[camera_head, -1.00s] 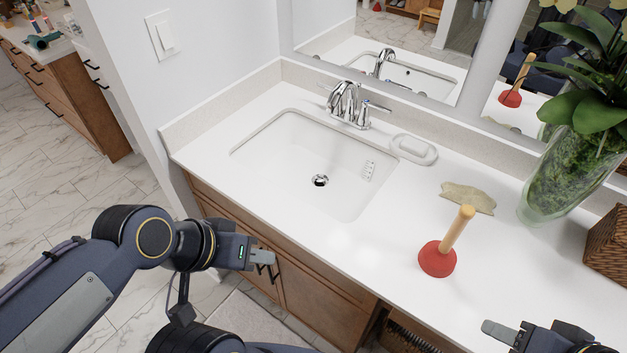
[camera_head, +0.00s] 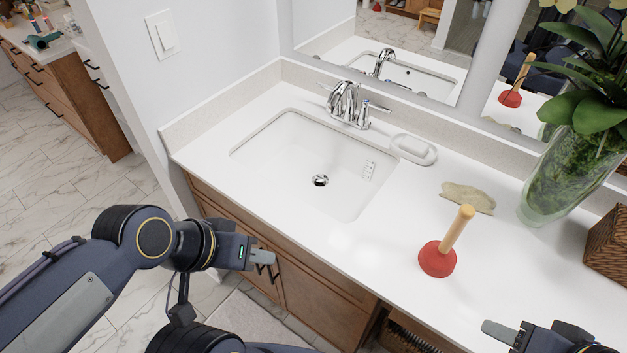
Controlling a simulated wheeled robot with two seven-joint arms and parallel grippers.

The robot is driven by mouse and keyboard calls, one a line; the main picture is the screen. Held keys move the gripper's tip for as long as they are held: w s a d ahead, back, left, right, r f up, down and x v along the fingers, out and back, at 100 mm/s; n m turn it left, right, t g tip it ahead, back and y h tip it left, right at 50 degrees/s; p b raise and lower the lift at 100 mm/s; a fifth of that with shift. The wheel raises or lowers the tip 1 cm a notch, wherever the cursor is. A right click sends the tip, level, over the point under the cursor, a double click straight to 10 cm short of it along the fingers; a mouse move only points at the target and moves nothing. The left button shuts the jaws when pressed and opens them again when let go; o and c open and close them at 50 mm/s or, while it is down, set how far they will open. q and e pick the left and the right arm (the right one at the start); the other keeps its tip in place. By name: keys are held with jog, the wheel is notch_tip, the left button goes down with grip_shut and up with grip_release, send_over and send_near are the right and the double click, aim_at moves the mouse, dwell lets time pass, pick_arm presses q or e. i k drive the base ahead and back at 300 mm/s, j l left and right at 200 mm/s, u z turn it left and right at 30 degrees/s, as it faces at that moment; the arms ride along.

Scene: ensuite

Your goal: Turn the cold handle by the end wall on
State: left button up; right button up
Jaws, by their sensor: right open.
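A chrome faucet (camera_head: 345,102) stands behind the white sink basin (camera_head: 306,162) on the counter. Its cold handle by the end wall (camera_head: 326,88) is the small lever on the left side, partly overlapped by the spout. The other handle (camera_head: 372,107) is on the right. My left gripper (camera_head: 266,257) is in front of the counter's front edge, below the basin and well away from the faucet; its finger opening does not show clearly. My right gripper (camera_head: 495,333) is at the bottom right, open and empty, partly cut off by the frame.
A soap dish (camera_head: 413,149) sits right of the faucet. A red plunger (camera_head: 437,260) with a wooden handle stands on the counter, near a beige cloth-like piece (camera_head: 468,197). A glass vase with plants (camera_head: 556,182) and a wicker basket (camera_head: 609,248) are at right. A mirror (camera_head: 400,50) is behind.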

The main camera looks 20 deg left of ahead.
aim_at(366, 103)
jog(key=i+j+u, duration=0.25)
jog(key=j, duration=0.25)
jog(key=i+j+u, duration=0.15)
jog(key=j+u, duration=0.15)
jog(key=j, duration=0.15)
jog(key=i+j+u, duration=0.25)
jog(key=i+j, duration=0.05)
jog(key=j, duration=0.1)
